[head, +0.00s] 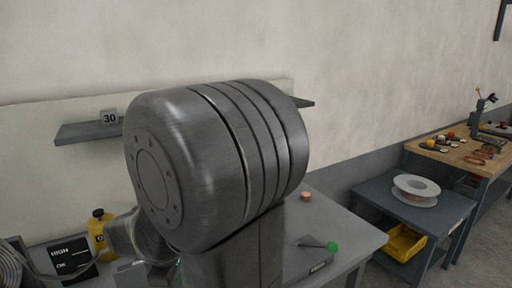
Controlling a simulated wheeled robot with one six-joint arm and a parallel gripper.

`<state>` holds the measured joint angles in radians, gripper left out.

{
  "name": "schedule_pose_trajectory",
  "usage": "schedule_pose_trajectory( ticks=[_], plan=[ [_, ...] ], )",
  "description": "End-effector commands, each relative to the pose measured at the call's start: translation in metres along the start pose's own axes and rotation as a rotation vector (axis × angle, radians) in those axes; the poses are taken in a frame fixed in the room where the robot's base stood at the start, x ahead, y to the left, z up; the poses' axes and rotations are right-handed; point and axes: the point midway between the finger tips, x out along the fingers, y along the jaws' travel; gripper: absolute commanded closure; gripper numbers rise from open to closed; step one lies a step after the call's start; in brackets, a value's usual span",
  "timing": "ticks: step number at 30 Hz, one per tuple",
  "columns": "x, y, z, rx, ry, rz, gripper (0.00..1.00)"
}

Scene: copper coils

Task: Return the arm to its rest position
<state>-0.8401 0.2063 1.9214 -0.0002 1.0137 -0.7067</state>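A large grey metal cylinder, a link of my arm (215,165), fills the middle of the head view, close to the camera. My gripper is not in view, so its fingers and anything in them cannot be seen. The arm link hides much of the grey table (350,232) behind it. A small copper coil (305,196) stands on the table right of the link. A tool with a green end (331,247) lies nearer the table's front right.
A yellow bottle (100,235) and a black HIGH/OK sign (72,262) stand at left. A wall shelf (85,132) bears a 30 tag. At right, a grey cart (385,200) holds a white spool (416,190) and yellow bin (402,243), beside a wooden-topped bench (450,160).

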Motion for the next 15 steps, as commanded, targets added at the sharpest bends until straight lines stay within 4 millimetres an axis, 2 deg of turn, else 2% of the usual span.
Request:
schedule_pose_trajectory(
  ticks=[1,6,10,15],
  plan=[
    [0.011,0.000,0.001,0.000,-0.004,-0.003,0.43],
    [0.036,0.000,0.000,0.000,-0.003,-0.003,0.43],
    [0.046,0.000,0.000,0.000,-0.001,-0.001,0.43],
    [0.049,0.000,0.000,0.006,0.000,0.000,0.43]
  ],
)
